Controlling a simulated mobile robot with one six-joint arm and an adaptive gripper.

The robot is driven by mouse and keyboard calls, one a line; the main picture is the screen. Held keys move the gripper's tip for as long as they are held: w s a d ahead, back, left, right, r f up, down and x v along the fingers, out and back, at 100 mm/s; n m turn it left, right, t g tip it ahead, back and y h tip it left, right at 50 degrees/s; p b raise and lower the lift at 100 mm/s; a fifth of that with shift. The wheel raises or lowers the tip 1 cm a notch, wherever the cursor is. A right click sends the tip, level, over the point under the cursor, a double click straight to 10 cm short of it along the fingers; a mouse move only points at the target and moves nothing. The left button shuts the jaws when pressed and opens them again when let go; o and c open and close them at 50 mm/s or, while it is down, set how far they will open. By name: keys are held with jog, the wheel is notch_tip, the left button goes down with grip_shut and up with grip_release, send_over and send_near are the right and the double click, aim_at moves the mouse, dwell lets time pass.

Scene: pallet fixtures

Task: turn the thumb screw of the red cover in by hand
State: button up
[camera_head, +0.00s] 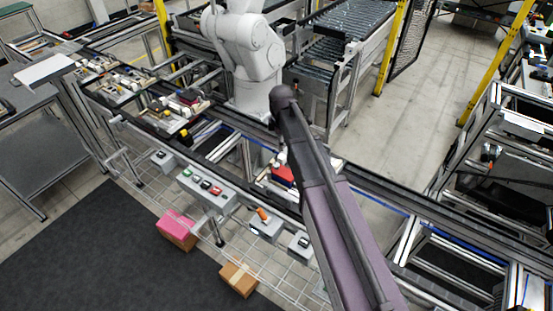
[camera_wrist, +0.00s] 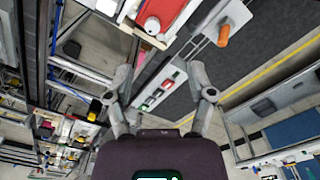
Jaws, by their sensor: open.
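The red cover (camera_wrist: 174,11) is at the top of the wrist view, cut off by the frame edge. A round pale knob (camera_wrist: 152,25) on it looks like the thumb screw; its seating cannot be told. In the head view the red cover (camera_head: 283,174) sits on a pallet on the conveyor, partly hidden by my arm. My gripper (camera_wrist: 161,72) is open and empty in the wrist view, with its two fingers spread wide. The cover lies beyond the fingertips, apart from them.
A grey button box (camera_head: 208,190) and a box with an orange knob (camera_head: 264,222) line the conveyor's front. A white robot arm (camera_head: 245,50) stands behind. Other loaded pallets (camera_head: 165,115) sit at left. A pink-topped carton (camera_head: 177,228) and brown carton (camera_head: 238,279) are below.

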aim_at(276, 164)
jog(key=shift+w+a+r+n, duration=0.4)
jog(key=shift+w+a+n, duration=0.2)
jog(key=shift+a+n, duration=0.15)
jog(key=shift+f, duration=0.2)
notch_tip(276, 164, down, 13)
jog(key=b, duration=1.3)
jog(key=shift+f, duration=0.2)
